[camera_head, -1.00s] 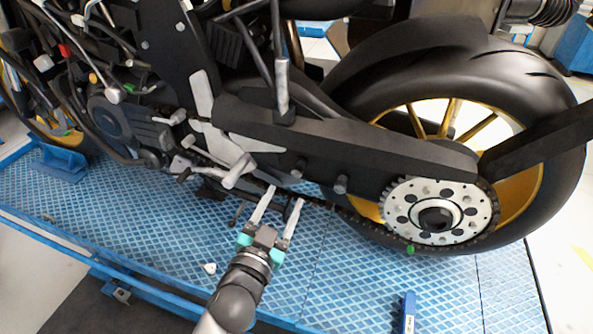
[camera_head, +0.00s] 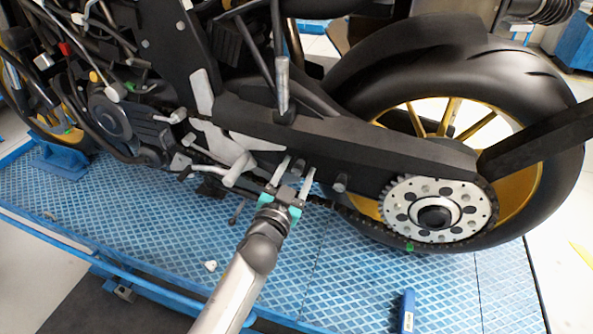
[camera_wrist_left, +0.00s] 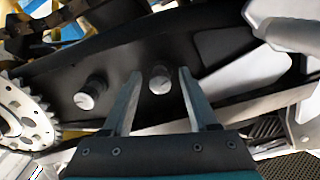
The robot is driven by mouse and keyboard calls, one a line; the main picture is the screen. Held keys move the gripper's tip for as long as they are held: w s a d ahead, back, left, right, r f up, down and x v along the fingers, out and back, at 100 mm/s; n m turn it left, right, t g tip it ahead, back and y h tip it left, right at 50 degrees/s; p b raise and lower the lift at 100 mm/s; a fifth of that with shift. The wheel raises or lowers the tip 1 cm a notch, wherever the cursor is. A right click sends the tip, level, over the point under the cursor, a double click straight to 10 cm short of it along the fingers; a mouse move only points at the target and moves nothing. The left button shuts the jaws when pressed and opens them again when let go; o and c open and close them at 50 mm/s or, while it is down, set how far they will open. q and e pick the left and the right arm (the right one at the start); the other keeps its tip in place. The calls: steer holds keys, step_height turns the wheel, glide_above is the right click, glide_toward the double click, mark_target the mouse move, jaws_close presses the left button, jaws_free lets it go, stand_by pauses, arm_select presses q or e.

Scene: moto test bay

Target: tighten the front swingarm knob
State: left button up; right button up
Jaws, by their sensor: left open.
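The black swingarm (camera_head: 400,150) runs along the motorcycle's side to the rear sprocket. The front swingarm knob (camera_wrist_left: 160,81) is a short grey cylinder with a slotted face. It sits between the two fingertips of my left gripper (camera_head: 297,166) in the left wrist view (camera_wrist_left: 160,76). The left gripper is open, with a gap to the knob on both sides in that view. A second, similar knob (camera_head: 340,183) sits farther back on the swingarm; it also shows left of the fingers in the left wrist view (camera_wrist_left: 90,93). My right gripper is not in view.
The toothed sprocket (camera_head: 437,210) and rear wheel (camera_head: 562,95) are to the right. A grey footpeg (camera_head: 238,170) is close on the gripper's left. The blue patterned platform (camera_head: 330,265) below is mostly clear, with a small white piece (camera_head: 210,266) on it.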

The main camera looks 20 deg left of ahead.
arm_select(q)
jaws_close()
stand_by(0.3)
steer(key=shift+m, duration=0.4)
steer(key=m, duration=0.4)
steer(key=shift+m, duration=0.3)
steer(key=m, duration=1.1)
steer(key=shift+f, duration=0.1)
steer(key=m, duration=0.4)
steer(key=shift+m, duration=0.3)
